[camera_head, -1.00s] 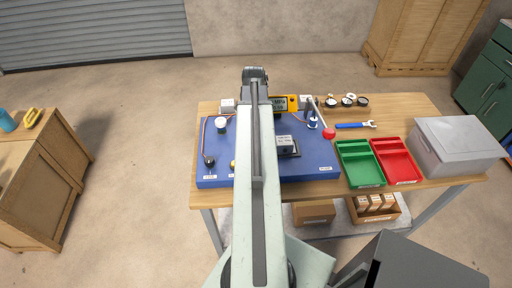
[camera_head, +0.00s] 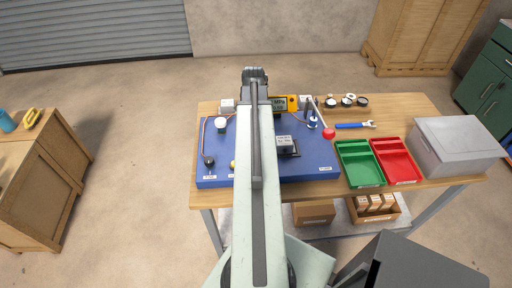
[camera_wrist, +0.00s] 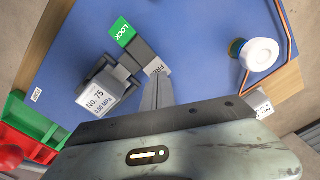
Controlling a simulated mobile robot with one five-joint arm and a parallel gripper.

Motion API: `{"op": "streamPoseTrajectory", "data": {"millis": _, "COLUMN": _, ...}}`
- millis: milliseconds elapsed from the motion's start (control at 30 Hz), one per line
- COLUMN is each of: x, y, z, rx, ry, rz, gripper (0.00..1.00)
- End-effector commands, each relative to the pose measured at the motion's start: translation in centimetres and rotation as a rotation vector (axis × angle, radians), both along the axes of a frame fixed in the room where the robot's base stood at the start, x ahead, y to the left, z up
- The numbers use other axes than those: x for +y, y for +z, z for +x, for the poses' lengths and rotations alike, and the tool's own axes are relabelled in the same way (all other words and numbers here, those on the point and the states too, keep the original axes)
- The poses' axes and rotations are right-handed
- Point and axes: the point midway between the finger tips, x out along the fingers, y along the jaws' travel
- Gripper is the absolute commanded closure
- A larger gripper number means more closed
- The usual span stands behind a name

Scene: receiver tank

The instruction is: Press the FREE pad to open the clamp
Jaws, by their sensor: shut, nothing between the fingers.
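The FREE pad (camera_wrist: 155,68) is a pale grey pad with dark letters in the wrist view, partly covered by my fingertips. The green LOCK pad (camera_wrist: 122,31) lies at the other end of the same dark bar. Beside them is a grey block (camera_wrist: 104,94) labelled No. 75, held at the dark clamp; it also shows right of my arm in the head view (camera_head: 284,142). My gripper (camera_wrist: 158,82) is shut and empty, its tips over or at the edge of the FREE pad. I cannot tell whether they touch it. In the head view my arm hides the pads.
The blue board (camera_head: 318,165) carries a white knob (camera_wrist: 262,54), copper pipe (camera_wrist: 288,28), and a red-ball lever (camera_head: 329,133). Green (camera_head: 360,182) and red (camera_head: 398,178) trays and a grey box (camera_head: 455,150) are to the right.

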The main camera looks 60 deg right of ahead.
Motion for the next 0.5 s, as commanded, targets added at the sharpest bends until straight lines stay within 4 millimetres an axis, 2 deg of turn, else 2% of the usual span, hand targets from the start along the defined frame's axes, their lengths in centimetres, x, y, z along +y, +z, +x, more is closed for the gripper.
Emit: {"op": "streamPoseTrajectory", "data": {"millis": 500, "x": 0.01, "y": -0.65, "z": 0.03, "rx": 0.0, "ry": 0.001, "rz": 0.0, "gripper": 1.0}}
